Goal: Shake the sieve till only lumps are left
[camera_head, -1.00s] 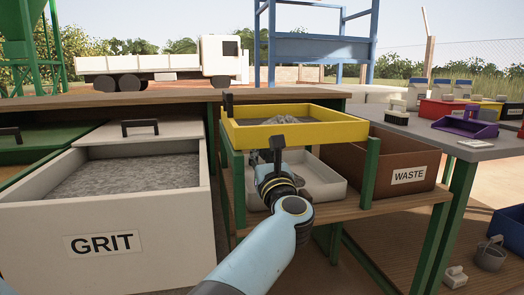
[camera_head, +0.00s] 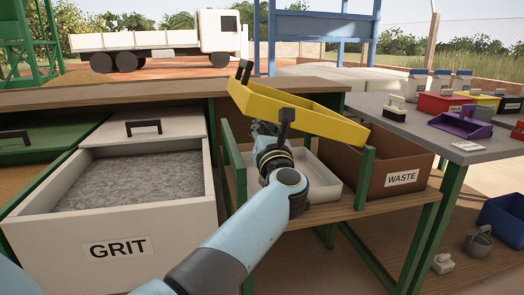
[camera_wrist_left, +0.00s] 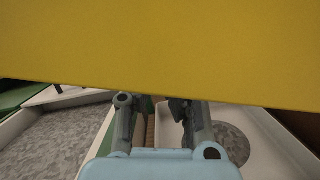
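The yellow sieve (camera_head: 318,122) is tilted in the head view, its left end raised and its right end low, near the waste box (camera_head: 345,164). Its inside is mostly hidden by its front wall, so I cannot see any lumps. My left gripper (camera_head: 284,128) is at the black handle on the sieve's front wall and appears closed on it. In the left wrist view the sieve's yellow wall (camera_wrist_left: 160,45) fills the top, above the gripper fingers (camera_wrist_left: 158,115). The white tray (camera_head: 325,182) sits below; the wrist view shows grey grit in it. My right gripper is not in view.
A white grit bin (camera_head: 185,215) stands open at left. A green frame with posts (camera_head: 363,180) stands around the tray. The grey side table (camera_head: 420,127) at right holds a purple scoop (camera_head: 460,125) and several small containers. A blue crate (camera_head: 505,222) is at lower right.

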